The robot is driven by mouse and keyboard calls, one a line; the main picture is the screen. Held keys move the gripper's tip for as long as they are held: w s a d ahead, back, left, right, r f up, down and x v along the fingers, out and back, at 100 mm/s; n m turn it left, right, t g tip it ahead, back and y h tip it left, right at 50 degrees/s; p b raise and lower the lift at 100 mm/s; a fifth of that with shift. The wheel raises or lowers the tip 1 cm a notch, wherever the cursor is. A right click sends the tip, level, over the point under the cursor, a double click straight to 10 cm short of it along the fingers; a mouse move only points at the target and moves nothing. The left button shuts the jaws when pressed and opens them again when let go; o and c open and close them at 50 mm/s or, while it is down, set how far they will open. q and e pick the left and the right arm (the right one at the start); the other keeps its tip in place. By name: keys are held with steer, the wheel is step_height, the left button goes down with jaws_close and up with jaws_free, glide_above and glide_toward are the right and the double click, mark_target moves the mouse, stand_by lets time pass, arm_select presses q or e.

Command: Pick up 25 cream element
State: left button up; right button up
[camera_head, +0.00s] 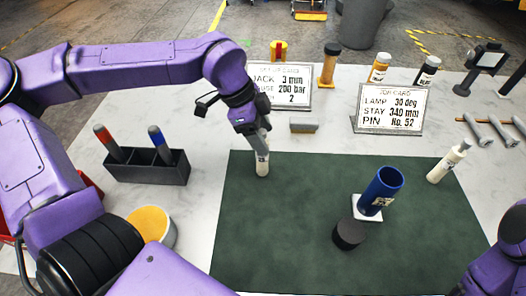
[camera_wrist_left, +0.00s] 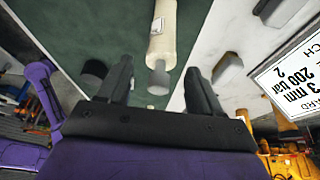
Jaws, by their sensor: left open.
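A cream cylinder (camera_head: 262,164) with a label and a grey end is at the upper left corner of the green mat. In the left wrist view the cream cylinder (camera_wrist_left: 162,38) lies ahead of my fingers, its grey end near the gap between them. My left gripper (camera_head: 257,141) points down at it; its fingers (camera_wrist_left: 158,88) are apart. I cannot tell whether they touch it. The number on either label is too small to read. My right gripper is out of view.
The green mat (camera_head: 275,235) holds a blue cup (camera_head: 381,190) on a white base and a black round piece (camera_head: 348,234). A dark rack (camera_head: 147,168) with red- and blue-topped cylinders stands left. A yellow-topped tub (camera_head: 150,224), a grey block (camera_head: 304,125) and two cards surround the mat.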

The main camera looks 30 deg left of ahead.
arm_select(q)
steer(key=shift+x, duration=1.05)
jaws_close()
steer(key=shift+r, duration=0.1)
